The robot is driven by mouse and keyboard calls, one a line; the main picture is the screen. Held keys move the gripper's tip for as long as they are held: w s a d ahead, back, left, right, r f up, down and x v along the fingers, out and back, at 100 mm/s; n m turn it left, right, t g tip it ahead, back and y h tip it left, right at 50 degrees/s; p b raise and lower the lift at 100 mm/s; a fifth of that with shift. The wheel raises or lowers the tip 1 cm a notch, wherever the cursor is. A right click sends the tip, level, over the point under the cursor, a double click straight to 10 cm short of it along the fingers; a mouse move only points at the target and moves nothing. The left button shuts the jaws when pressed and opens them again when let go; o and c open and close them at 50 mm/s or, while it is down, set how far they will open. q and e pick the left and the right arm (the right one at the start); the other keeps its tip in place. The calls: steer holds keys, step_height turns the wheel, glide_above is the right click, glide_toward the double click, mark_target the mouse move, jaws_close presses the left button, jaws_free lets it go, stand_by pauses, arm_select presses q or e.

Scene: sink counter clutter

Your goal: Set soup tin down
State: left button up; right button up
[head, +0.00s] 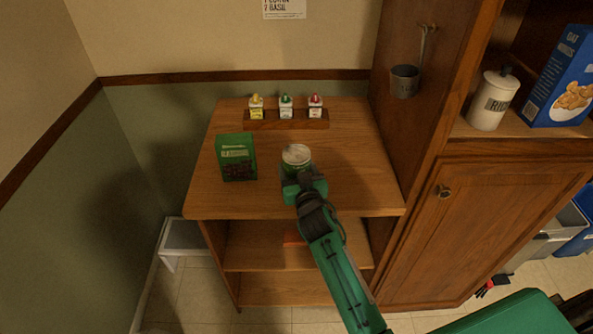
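The soup tin (296,155) is a small upright can with a pale round top and a green side, over the middle of the wooden unit's top (350,150). My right gripper (297,172) is at the tin's near side, with its fingers around the lower part, and looks shut on it. The gripper hides the tin's base, so I cannot tell whether the tin touches the wood. My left gripper is not in view.
A green packet (236,158) stands left of the tin. Behind is a wooden rack (270,125) with three small bottles (286,107). A tall cabinet (425,110) bounds the right side. The top is bare between the tin and the cabinet.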

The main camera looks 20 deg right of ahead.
steer(key=shift+f, duration=0.45)
steer(key=shift+f, duration=0.1)
steer(key=o, duration=0.9)
steer(key=shift+f, duration=0.15)
steer(key=o, duration=0.4)
